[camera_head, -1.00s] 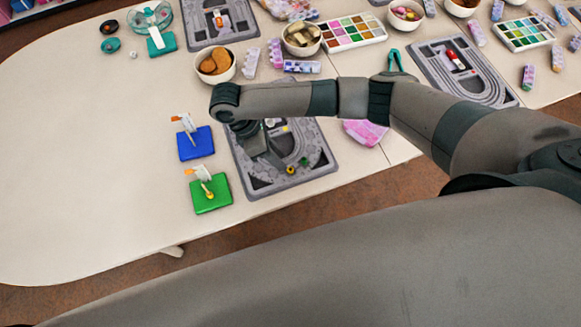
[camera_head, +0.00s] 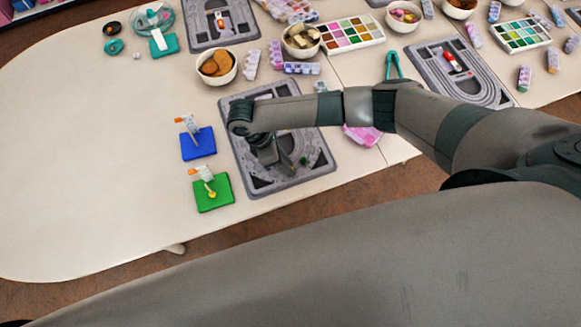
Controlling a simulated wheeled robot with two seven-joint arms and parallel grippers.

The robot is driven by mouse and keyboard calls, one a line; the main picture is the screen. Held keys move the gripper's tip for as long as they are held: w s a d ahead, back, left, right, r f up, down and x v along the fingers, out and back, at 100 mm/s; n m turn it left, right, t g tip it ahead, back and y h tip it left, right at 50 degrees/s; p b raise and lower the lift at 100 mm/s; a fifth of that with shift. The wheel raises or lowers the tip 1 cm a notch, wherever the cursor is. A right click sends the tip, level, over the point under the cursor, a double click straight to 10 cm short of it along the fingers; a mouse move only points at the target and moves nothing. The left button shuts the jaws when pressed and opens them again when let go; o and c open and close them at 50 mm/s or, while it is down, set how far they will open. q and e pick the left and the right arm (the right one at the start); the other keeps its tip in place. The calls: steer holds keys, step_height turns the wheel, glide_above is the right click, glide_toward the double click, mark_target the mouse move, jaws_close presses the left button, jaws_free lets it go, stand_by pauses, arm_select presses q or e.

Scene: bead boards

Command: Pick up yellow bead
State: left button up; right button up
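The grey bead board (camera_head: 262,185) lies on the table in the head view. My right gripper (camera_head: 288,168) points down over its lower middle. A small green bead (camera_head: 304,161) sits on the board just right of the fingers. I see no yellow bead on the board; the gripper and forearm cover part of it. I cannot tell whether the fingers are open or shut, or whether they hold something. A yellow piece (camera_head: 212,194) shows on the green stand to the left. My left gripper is not in view.
A green stand (camera_head: 222,187) and a blue stand (camera_head: 199,146) are left of the board. Bowls, including one of cookies (camera_head: 217,67), and a paint palette (camera_head: 349,33) stand behind. A pink item (camera_head: 362,136) lies to the right. The left of the table is clear.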

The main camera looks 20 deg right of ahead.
steer(key=shift+s+d+f, duration=0.1)
steer(key=shift+s+f, duration=0.15)
steer(key=shift+f, duration=0.1)
steer(key=shift+s, duration=0.1)
jaws_close()
steer(key=shift+w+r+b, duration=0.2)
steer(key=shift+r+b, duration=0.25)
steer(key=shift+r, duration=0.3)
step_height(320, 180, up, 3)
steer(key=shift+f+b, duration=0.15)
steer(key=shift+b, duration=0.35)
steer(key=s+r, duration=0.7)
steer(key=s, duration=0.4)
steer(key=shift+s+a+b, duration=0.25)
steer(key=shift+a+b, duration=0.05)
steer(key=shift+b, duration=0.05)
